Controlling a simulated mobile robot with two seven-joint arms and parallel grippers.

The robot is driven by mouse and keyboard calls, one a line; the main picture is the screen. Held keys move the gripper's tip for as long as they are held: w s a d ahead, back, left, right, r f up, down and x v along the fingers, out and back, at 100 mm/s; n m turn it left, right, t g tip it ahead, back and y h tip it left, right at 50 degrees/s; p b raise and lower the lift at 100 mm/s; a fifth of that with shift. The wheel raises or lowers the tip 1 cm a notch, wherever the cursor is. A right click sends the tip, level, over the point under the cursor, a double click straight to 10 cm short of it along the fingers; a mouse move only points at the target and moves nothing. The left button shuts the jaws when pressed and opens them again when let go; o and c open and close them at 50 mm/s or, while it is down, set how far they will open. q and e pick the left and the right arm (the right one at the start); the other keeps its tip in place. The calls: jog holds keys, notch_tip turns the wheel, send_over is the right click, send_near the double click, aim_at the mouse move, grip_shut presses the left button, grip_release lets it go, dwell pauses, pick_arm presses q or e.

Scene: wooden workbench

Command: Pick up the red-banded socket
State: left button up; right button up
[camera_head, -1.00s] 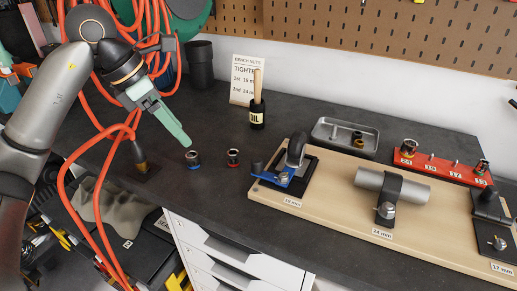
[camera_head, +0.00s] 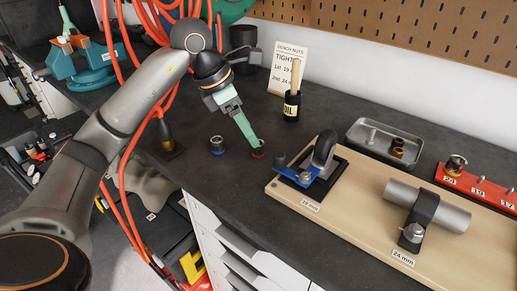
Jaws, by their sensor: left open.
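The red-banded socket (camera_head: 259,153) is a small dark cylinder with a red ring, standing on the dark bench top left of the wooden board. My left gripper (camera_head: 254,144) has pale green fingers pointing down at it. The fingertips are at the top of the socket and partly cover it. The gripper is open; I cannot tell whether the fingers touch the socket or are around it. The blue-banded socket (camera_head: 217,146) stands apart to the left. My right gripper is not in view.
The wooden board (camera_head: 350,227) with clamped fixtures lies to the right. An oil bottle (camera_head: 291,106) with a brush handle stands behind, before a white sign (camera_head: 288,66). A metal tray (camera_head: 397,131) and red socket rail (camera_head: 485,190) are farther right. Orange hoses hang at the left.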

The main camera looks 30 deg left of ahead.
aim_at(258, 149)
pick_arm(q)
jog(key=x, duration=0.5)
jog(key=shift+d, duration=0.35)
grip_shut()
